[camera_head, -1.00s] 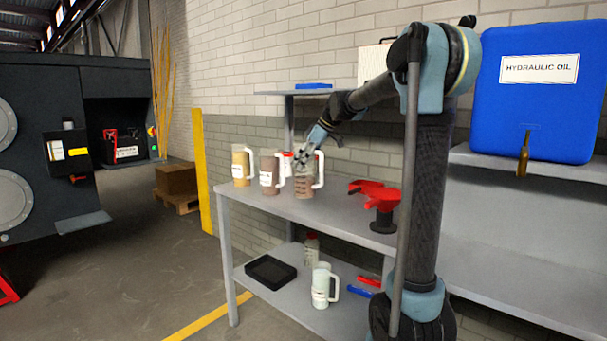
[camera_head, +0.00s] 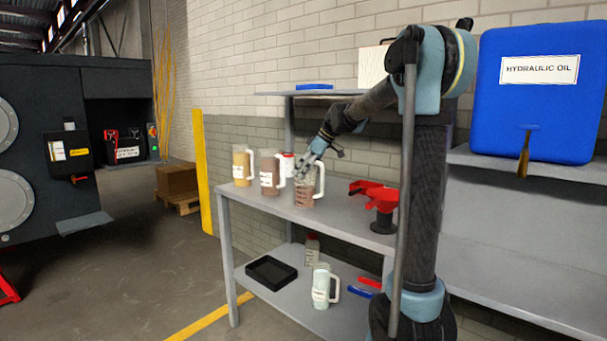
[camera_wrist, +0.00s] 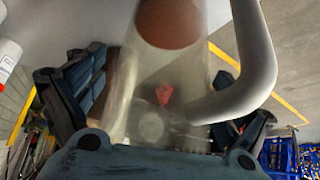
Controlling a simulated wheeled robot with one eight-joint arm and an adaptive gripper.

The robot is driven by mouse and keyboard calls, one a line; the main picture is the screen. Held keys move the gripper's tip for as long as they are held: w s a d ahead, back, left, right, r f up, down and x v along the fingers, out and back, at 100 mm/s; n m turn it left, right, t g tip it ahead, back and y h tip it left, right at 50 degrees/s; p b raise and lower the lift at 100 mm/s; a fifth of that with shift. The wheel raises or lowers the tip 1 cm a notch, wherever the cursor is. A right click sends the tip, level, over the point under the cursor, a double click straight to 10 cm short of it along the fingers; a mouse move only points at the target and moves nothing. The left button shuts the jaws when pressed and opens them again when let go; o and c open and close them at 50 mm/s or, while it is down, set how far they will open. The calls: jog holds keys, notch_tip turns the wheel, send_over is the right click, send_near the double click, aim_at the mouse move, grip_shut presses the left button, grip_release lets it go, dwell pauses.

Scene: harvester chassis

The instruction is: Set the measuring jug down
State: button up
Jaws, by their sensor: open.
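The measuring jug (camera_head: 305,190) is clear, with brown liquid low in it, red marks and a white handle on its right. It stands upright on the upper top of the grey bench (camera_head: 345,222) and looks to rest there. My gripper (camera_head: 301,172) is open at the jug's upper part, coming down from the upper right. In the wrist view the jug's clear wall (camera_wrist: 165,85) fills the middle between my spread fingers, with its handle to the right. I cannot tell whether a finger still touches the jug.
A brown jug (camera_head: 269,177) and an amber jug (camera_head: 241,166) stand close to the left, with a red-and-white can (camera_head: 287,163) behind. A red tool on a black stand (camera_head: 380,205) is to the right. The lower shelf holds a black tray (camera_head: 270,271) and a pale jug (camera_head: 321,288).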

aim_at(313, 156)
jog(key=v, duration=1.2)
jog(key=shift+a, duration=0.1)
